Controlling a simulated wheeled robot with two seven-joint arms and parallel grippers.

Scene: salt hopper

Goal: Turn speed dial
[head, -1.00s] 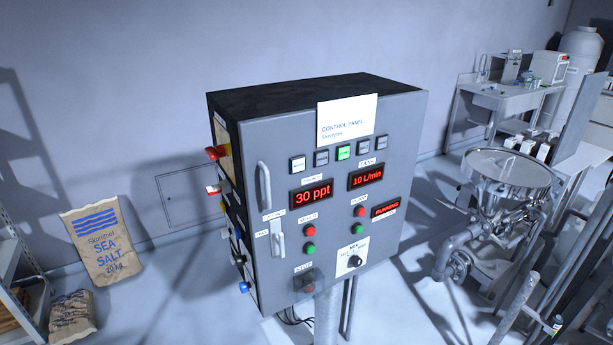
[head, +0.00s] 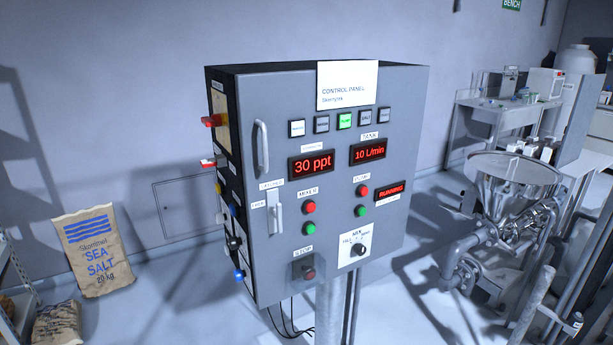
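A black dial (head: 359,250) sits on a white plate at the lower right of the grey control panel (head: 235,170). The label above the dial seems to read MIX; the smaller marks around it are hard to read. The panel's displays show 30 ppt (head: 311,164), 10 L/min (head: 369,152) and RUNNING (head: 390,190). Neither of my grippers shows in the head view.
The panel stands on a metal post (head: 329,310) with loose cables below. A sea salt sack (head: 98,250) leans on the wall at the left. A steel hopper with pipes (head: 510,180) and a bench (head: 490,103) stand at the right.

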